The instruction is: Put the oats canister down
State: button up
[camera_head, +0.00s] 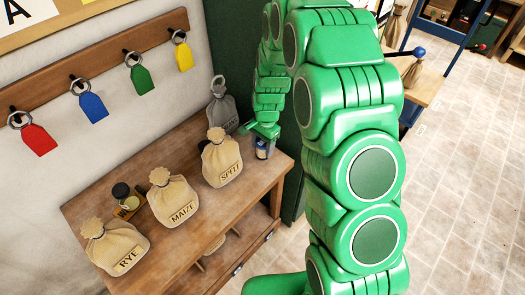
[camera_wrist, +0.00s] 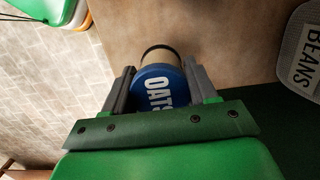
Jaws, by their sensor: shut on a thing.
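The oats canister (camera_head: 262,149) is small and blue, at the right end of the wooden bench top in the head view. In the wrist view the canister (camera_wrist: 157,90) shows its blue face lettered OATS, with a tan band beyond it. My gripper (camera_wrist: 159,73) is shut on it, one grey finger on each side. In the head view my gripper (camera_head: 262,132) is at the canister's top, and my arm covers part of the area to the right. I cannot tell whether the canister's base touches the bench.
On the bench (camera_head: 198,215) stand sacks marked SPELT (camera_head: 221,160), MAIZE (camera_head: 173,199) and RYE (camera_head: 116,248). A grey BEANS sack (camera_head: 222,105) stands behind the canister; the wrist view shows it at right (camera_wrist: 303,60). A dark-lidded jar (camera_head: 126,196) sits farther left.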

aim_at(263, 151)
jog(key=shift+w+f, duration=0.1)
jog(key=shift+f, duration=1.55)
jog(key=shift+f, duration=0.1)
jog(key=o, duration=1.2)
